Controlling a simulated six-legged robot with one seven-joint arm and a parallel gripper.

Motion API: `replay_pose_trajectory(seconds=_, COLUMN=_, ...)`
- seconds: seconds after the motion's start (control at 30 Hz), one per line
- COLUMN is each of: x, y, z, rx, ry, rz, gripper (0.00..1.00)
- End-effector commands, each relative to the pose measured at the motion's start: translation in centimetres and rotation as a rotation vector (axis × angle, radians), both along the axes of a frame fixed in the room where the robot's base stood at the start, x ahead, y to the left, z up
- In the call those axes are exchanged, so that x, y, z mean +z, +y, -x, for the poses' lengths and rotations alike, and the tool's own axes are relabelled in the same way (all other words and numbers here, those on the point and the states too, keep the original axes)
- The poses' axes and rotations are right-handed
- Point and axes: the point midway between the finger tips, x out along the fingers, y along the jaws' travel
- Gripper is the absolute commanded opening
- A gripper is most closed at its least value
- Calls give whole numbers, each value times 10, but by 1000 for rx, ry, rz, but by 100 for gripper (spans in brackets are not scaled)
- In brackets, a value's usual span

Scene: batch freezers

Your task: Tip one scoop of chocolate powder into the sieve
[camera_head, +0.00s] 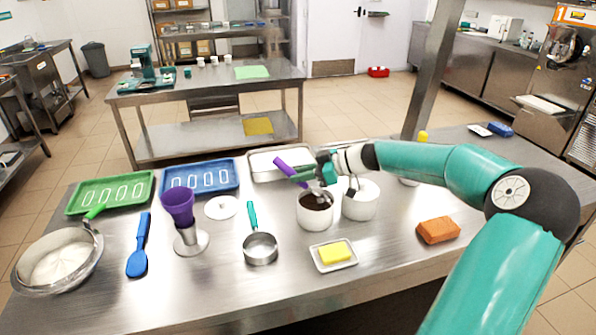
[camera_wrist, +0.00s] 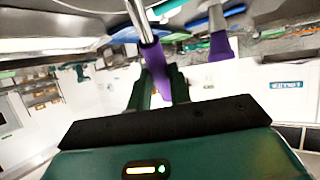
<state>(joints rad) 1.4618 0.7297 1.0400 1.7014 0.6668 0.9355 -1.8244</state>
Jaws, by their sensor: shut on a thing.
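My gripper (camera_head: 308,174) is shut on the purple handle of a scoop (camera_head: 291,168). The handle slants up to the left; the metal end lies over the mouth of a white pot (camera_head: 314,220) holding dark brown powder (camera_head: 315,199). I cannot tell how much powder the scoop bears. In the wrist view the purple handle (camera_wrist: 155,62) is between my gripper's dark fingers (camera_wrist: 158,90), and a metal shaft runs up from it. The sieve (camera_head: 62,262), with a green handle, rests on a metal bowl (camera_head: 60,288) at the far left. Its inside looks pale.
A second white pot (camera_head: 361,205) stands right beside the powder pot. A butter dish (camera_head: 334,263) and orange sponge (camera_head: 438,230) are in front.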

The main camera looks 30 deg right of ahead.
Motion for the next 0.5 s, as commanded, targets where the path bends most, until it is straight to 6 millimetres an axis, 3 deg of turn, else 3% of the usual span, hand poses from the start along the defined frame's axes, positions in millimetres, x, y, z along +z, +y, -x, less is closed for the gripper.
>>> replay_pose_trajectory(seconds=0.23, x=0, y=-12, z=11, rx=-1, ry=1, rz=0, gripper=0)
replay_pose_trajectory(seconds=0.5, x=-11, y=0, z=1, rx=4, ry=107, rz=118, gripper=0)
